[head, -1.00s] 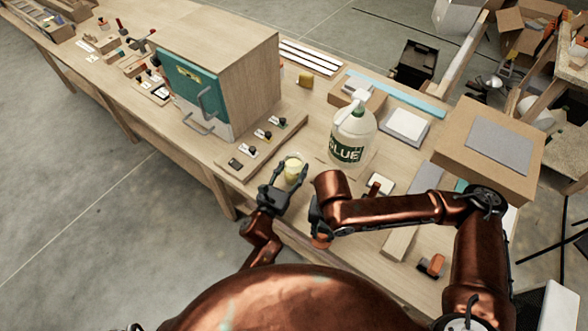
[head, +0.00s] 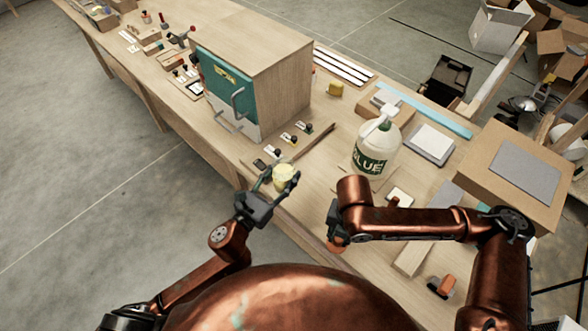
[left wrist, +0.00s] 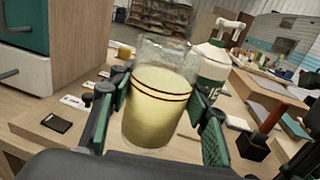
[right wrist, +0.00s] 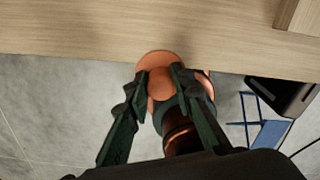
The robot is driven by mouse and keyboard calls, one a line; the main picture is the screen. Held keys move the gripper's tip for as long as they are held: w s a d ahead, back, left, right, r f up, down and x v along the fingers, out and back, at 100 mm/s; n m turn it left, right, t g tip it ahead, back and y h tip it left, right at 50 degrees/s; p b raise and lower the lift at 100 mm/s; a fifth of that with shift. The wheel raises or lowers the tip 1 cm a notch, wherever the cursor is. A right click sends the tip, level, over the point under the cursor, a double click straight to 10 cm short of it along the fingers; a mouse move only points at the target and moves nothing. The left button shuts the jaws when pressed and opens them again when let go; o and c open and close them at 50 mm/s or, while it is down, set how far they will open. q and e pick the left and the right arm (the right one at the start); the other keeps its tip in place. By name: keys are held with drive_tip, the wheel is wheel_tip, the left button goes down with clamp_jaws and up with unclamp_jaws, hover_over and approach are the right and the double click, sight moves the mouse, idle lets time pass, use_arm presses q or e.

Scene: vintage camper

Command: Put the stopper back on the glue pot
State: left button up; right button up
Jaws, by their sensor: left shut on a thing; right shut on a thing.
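The glue pot (head: 284,178) is a clear glass with pale yellow glue and red lines around it. My left gripper (head: 272,190) is shut on it, with one finger on each side in the left wrist view (left wrist: 157,105). No stopper sits on its rim. The pot is near the bench's front edge; I cannot tell if it touches the top. My right gripper (right wrist: 158,82) is shut on an orange round piece with a wider disc, likely the stopper (right wrist: 160,60). It is by the bench's front edge, right of the pot, largely hidden by my arm in the head view.
A large white GLUE bottle (head: 377,150) stands behind and right of the pot. A wooden cabinet (head: 283,88) with a teal front stands to the left. Small dark-knobbed items (head: 285,139) lie before it. A cardboard box (head: 480,182) is at right.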

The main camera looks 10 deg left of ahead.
use_arm(q)
drive_tip(key=shift+s+a+r, duration=0.1)
drive_tip(key=shift+a+r, duration=0.05)
drive_tip(key=o, duration=0.7)
drive_tip(key=shift+c, duration=0.2)
drive_tip(key=c, duration=1.1)
clamp_jaws()
